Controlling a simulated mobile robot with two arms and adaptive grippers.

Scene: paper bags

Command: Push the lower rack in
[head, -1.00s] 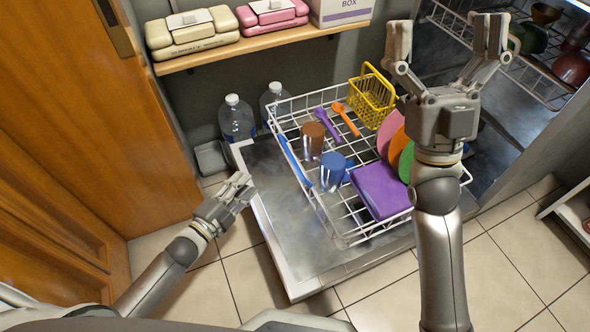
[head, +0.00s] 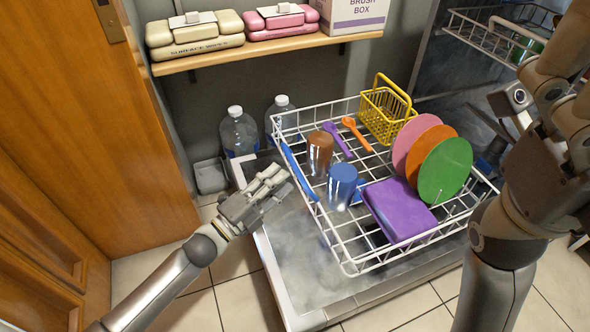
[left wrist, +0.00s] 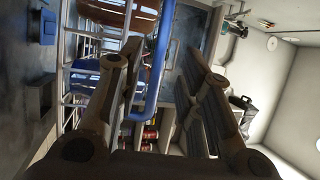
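The lower rack (head: 352,262) is a white wire basket pulled out over the open dishwasher door (head: 300,270). A blue bar (head: 298,170) runs along its left side. My left gripper (head: 277,182) is just outside that bar, with its fingers pointing toward the rack. In the left wrist view its two fingers (left wrist: 160,65) are apart, and the blue bar (left wrist: 157,60) shows between or beyond them. I cannot tell whether they touch it.
The rack holds a brown cup (head: 319,152), blue cup (head: 341,184), purple box (head: 398,210), several plates (head: 445,170), spoons and a yellow basket (head: 385,112). The upper rack (head: 485,32) is at top right. Bottles (head: 238,132) stand behind, under a shelf (head: 270,45).

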